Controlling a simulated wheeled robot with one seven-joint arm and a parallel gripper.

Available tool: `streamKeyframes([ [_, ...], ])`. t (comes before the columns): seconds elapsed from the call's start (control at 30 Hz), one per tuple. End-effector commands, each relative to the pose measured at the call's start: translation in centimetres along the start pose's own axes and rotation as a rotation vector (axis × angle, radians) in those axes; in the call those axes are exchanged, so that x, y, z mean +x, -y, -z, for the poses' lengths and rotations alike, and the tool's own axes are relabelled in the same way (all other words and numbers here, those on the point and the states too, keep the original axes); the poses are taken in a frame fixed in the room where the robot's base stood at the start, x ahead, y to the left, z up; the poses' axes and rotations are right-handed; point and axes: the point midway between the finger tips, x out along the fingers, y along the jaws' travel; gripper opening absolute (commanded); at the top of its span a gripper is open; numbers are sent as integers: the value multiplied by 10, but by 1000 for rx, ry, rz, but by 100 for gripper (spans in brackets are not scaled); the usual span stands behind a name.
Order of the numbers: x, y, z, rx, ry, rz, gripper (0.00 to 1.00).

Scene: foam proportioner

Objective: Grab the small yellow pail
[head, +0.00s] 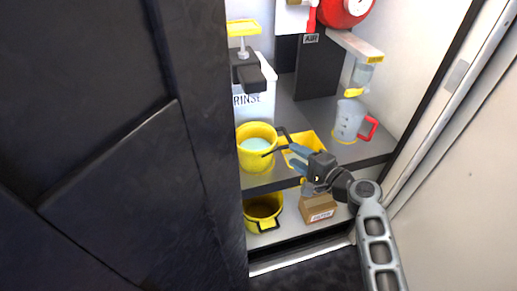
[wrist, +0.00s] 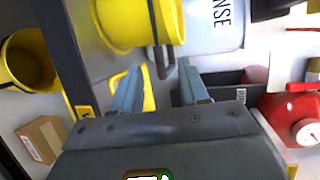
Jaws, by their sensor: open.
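A yellow pail (head: 258,163) with pale liquid in it stands upright on the upper shelf, at the front left, in the head view. Its dark handle sticks out to the right. It also shows at the top of the wrist view (wrist: 128,32), with the handle (wrist: 162,62) between or just beyond my fingertips. My gripper (head: 292,154) is open, just right of this pail; it also shows in the wrist view (wrist: 163,68). I cannot tell whether a finger touches the handle. A second yellow pail (head: 261,207) stands on the lower shelf and also shows in the wrist view (wrist: 17,72).
A yellow tray (head: 311,138) lies behind my fingers. A clear jug with a red handle (head: 350,120) stands to the right. A white RINSE container (head: 262,105) with a pump is behind the pail. A cardboard box (head: 318,209) is on the lower shelf. A dark door (head: 90,150) closes off the left.

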Motion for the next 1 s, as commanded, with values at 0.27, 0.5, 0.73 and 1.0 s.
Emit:
streamKeyframes([
  [0.27, 38, -2, -2, 1, -1, 0, 44],
  [0.5, 46, -2, -2, -2, -1, -1, 44],
  [0.73, 45, -2, -2, -2, -1, -1, 33],
  [1.0, 45, -2, -2, -2, -1, -1, 7],
])
